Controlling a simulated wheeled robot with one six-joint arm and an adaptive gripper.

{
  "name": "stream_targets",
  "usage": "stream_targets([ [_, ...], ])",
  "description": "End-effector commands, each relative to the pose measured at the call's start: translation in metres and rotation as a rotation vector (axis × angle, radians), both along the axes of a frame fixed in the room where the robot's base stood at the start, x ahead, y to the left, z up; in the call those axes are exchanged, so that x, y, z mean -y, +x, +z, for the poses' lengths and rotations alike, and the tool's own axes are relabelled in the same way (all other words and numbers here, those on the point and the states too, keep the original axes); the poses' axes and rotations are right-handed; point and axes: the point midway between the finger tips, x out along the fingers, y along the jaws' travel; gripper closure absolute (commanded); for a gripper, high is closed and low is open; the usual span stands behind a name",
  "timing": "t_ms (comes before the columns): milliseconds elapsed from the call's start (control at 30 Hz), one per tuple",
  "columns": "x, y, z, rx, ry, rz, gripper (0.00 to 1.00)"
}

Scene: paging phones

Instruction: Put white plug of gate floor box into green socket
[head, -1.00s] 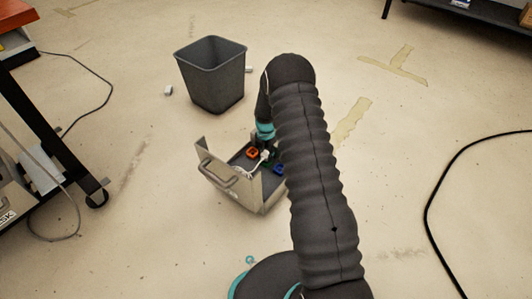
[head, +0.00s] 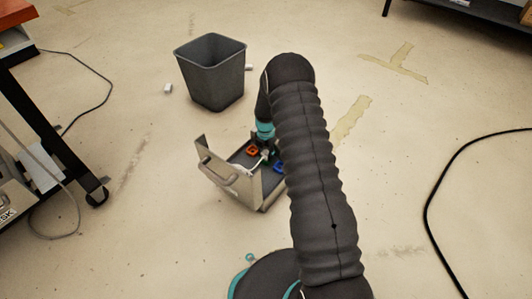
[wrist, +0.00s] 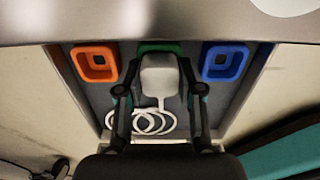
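The floor box (head: 262,195) stands open on the floor in the head view, its lid with a handle (head: 218,172) raised. In the wrist view three sockets sit in a row: orange (wrist: 95,63) left, green (wrist: 158,47) middle, blue (wrist: 224,62) right. My gripper (wrist: 160,72) is shut on the white plug (wrist: 160,82), one finger on each side. The plug is in front of the green socket and covers most of it. I cannot tell whether it enters the socket. Its white cable (wrist: 152,124) lies coiled below. My gripper (head: 266,143) is partly hidden behind my arm in the head view.
A dark bin (head: 212,75) stands behind the box, with small white pieces on the floor near it. A wheeled cart (head: 60,140) is at the left. A black cable (head: 430,200) curves over the floor at the right. Open floor surrounds the box.

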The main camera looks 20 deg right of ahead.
Motion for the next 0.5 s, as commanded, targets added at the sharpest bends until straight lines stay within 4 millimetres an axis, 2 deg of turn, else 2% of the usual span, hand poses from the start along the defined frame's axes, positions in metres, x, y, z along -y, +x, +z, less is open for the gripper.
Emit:
stream_targets([
  [33,0.0001,0.0004,0.0005,0.001,0.0,0.0,0.54],
  [100,0.0001,0.0004,0.0005,0.001,0.0,0.0,0.36],
  [133,0.0001,0.0004,0.0005,0.001,0.0,0.0,0.34],
  [500,0.0001,0.0006,0.0047,0.001,0.0,0.0,0.34],
])
